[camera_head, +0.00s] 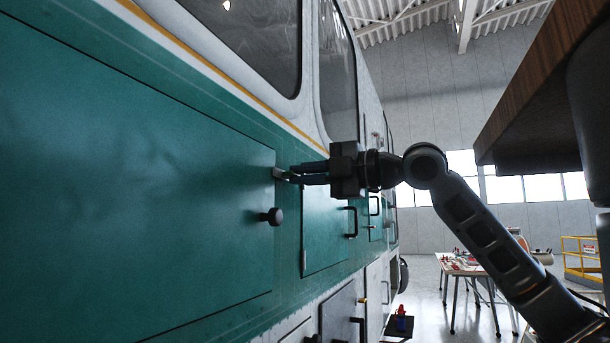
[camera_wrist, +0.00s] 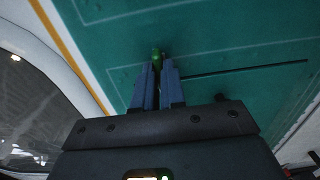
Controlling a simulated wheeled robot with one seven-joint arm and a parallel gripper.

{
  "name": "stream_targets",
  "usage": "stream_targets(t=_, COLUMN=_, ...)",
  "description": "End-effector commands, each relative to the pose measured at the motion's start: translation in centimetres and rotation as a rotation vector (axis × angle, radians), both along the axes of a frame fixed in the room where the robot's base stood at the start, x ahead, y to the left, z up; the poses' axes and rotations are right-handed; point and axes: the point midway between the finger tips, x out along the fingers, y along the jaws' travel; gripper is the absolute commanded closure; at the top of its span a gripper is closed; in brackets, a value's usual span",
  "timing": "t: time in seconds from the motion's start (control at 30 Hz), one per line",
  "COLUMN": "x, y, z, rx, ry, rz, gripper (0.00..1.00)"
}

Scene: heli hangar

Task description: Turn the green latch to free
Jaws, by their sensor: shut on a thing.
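The green latch (camera_wrist: 156,57) is a small green piece on the green side of the helicopter, at the top middle of the wrist view. My gripper (camera_wrist: 157,72) has its two blue fingers closed on it, with only its end showing beyond the fingertips. In the head view my gripper (camera_head: 291,175) reaches in from the right, its fingers level against the upper right corner of a large green panel (camera_head: 140,190). A pale metal piece (camera_head: 279,173) shows at the fingertips there. The rest of the latch is hidden by the fingers.
A dark round knob (camera_head: 272,216) sits on the large panel just below my fingers. A smaller hatch with a black handle (camera_head: 351,222) is to the right. A wooden overhang (camera_head: 540,95) is at upper right. A worktable (camera_head: 462,266) stands far behind.

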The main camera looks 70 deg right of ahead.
Motion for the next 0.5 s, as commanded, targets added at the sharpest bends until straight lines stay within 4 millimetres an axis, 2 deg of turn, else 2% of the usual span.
stream_targets(t=0.27, x=0.05, y=0.05, z=-0.14, rx=0.029, ry=0.002, rz=0.002, gripper=1.00)
stream_targets(t=0.5, x=0.06, y=0.06, z=-0.20, rx=0.150, ry=0.001, rz=0.003, gripper=1.00)
